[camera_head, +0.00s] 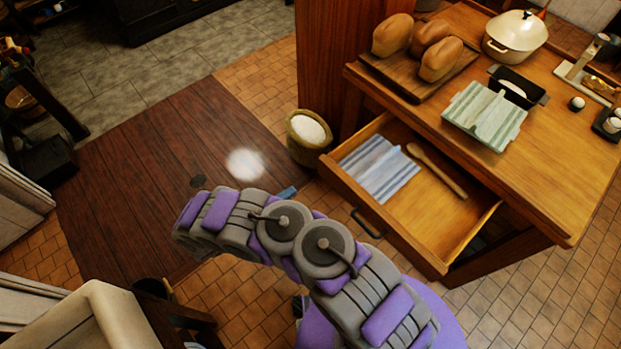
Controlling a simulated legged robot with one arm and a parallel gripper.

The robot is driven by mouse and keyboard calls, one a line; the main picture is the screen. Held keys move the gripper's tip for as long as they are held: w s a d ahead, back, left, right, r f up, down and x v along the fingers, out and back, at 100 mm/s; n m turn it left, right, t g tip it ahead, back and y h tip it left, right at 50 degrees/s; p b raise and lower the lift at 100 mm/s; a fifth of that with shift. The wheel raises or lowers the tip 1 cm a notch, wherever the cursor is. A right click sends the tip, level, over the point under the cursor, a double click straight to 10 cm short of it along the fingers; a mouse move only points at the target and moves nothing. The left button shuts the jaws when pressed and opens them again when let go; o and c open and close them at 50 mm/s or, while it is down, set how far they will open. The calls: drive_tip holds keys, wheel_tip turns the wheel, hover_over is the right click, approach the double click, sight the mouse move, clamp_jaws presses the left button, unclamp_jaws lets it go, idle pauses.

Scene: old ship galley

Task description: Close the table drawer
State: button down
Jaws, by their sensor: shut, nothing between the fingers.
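The table drawer (432,262) is pulled well out of the wooden table (565,222), toward the lower left. Its dark handle (368,224) is on the front panel. A blue-striped cloth (380,170) and a wooden spoon (437,171) lie inside it. My grey and purple arm rises from the lower right and bends left, in front of the drawer and apart from its front panel in the picture. I cannot make out my gripper's fingers; the arm's end is at the left, over the dark floor boards.
A sack of white contents (309,131) stands close by the drawer's far left corner. Bread loaves (441,59) on a board, a green-striped cloth (484,116) and a white pot (514,37) are on the tabletop. The dark floor boards (130,190) at left are mostly clear.

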wheel_tip(320, 180, down, 2)
drive_tip(key=s+a+n, duration=0.1)
drive_tip(key=t+b, duration=0.1)
drive_tip(key=b, duration=0.2)
approach(324, 172)
drive_tip(key=shift+y, duration=0.3)
drive_tip(key=x, duration=0.5)
drive_tip(key=shift+d+r, duration=0.15)
drive_tip(key=shift+d, duration=0.1)
drive_tip(key=shift+w+d+r, duration=0.1)
drive_tip(key=shift+w+d, duration=0.35)
drive_tip(key=shift+d, duration=0.05)
